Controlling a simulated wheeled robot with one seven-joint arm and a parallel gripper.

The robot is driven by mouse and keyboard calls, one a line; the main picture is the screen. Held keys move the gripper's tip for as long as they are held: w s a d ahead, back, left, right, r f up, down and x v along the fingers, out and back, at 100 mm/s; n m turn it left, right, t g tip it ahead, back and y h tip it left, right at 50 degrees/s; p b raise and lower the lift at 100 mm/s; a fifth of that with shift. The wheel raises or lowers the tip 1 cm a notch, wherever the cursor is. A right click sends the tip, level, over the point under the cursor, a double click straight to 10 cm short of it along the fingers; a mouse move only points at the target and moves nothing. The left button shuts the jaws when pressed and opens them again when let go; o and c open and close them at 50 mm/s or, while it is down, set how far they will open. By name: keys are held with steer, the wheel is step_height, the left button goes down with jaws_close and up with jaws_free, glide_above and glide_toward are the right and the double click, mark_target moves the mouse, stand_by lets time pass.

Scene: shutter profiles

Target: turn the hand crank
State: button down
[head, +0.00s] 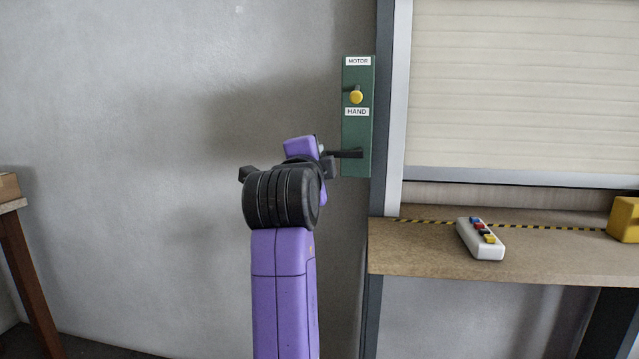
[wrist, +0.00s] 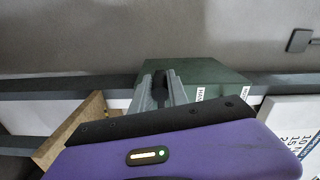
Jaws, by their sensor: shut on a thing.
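The green control box (head: 358,135) is fixed beside the shutter frame, with a MOTOR label at its top and a HAND label lower down. A yellow knob (head: 356,97) sits between the labels, just above HAND. My gripper (head: 343,153) reaches to the lower part of the box, below the HAND label. In the wrist view my gripper's grey fingers (wrist: 161,82) are closed around a dark piece, the hand crank's grip (wrist: 160,92), in front of the green box. Most of the crank is hidden by the fingers and my arm.
The pale roller shutter (head: 510,90) is down to a little above the wooden counter (head: 420,258). A white remote with coloured buttons (head: 480,240) and a yellow block (head: 624,218) are on the counter. A wooden table (head: 20,250) stands far left. The wall between is clear.

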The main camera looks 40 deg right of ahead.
steer(key=r+m+b, duration=0.1)
steer(key=m, duration=0.1)
steer(key=r+m+b, duration=0.1)
steer(key=r+m, duration=0.1)
steer(key=shift+s+d+m, duration=0.15)
steer(key=shift+s+m, duration=0.05)
steer(key=shift+m, duration=0.1)
steer(key=s+d+r+m, duration=0.3)
steer(key=s+r+m, duration=0.1)
steer(key=m, duration=0.7)
steer(key=shift+s+d+r, duration=0.3)
steer(key=shift+d, duration=0.05)
steer(key=shift+f, duration=0.1)
steer(key=c, duration=1.3)
jaws_free()
steer(key=v, duration=0.8)
steer(key=shift+p, duration=0.35)
